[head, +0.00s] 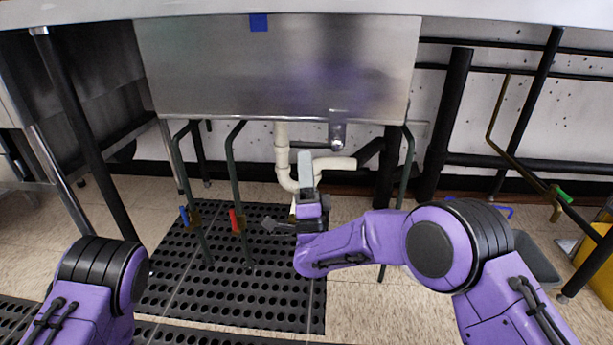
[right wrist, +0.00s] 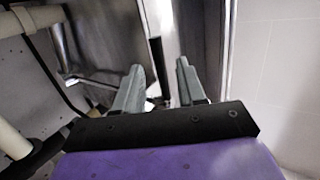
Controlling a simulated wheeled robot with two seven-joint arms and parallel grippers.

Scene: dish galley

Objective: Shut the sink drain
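The steel sink basin (head: 280,70) hangs under the counter in the head view. White drain pipes (head: 283,150) run down and bend beneath it. A short metal fitting (head: 337,130) shows at the basin's lower right edge; I cannot tell whether it is the drain's handle or how it is set. My right gripper (head: 305,156) points up under the basin, in front of the white pipes and left of that fitting. In the right wrist view its two grey fingers (right wrist: 160,66) stand apart with nothing clearly between them. My left gripper is out of view.
Dark green supply pipes with a blue handle (head: 184,215) and a red handle (head: 234,220) stand left of my right gripper. Black table legs (head: 445,125) and rails flank the basin. A perforated black mat (head: 220,295) covers the floor. A yellow bucket (head: 596,262) is at far right.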

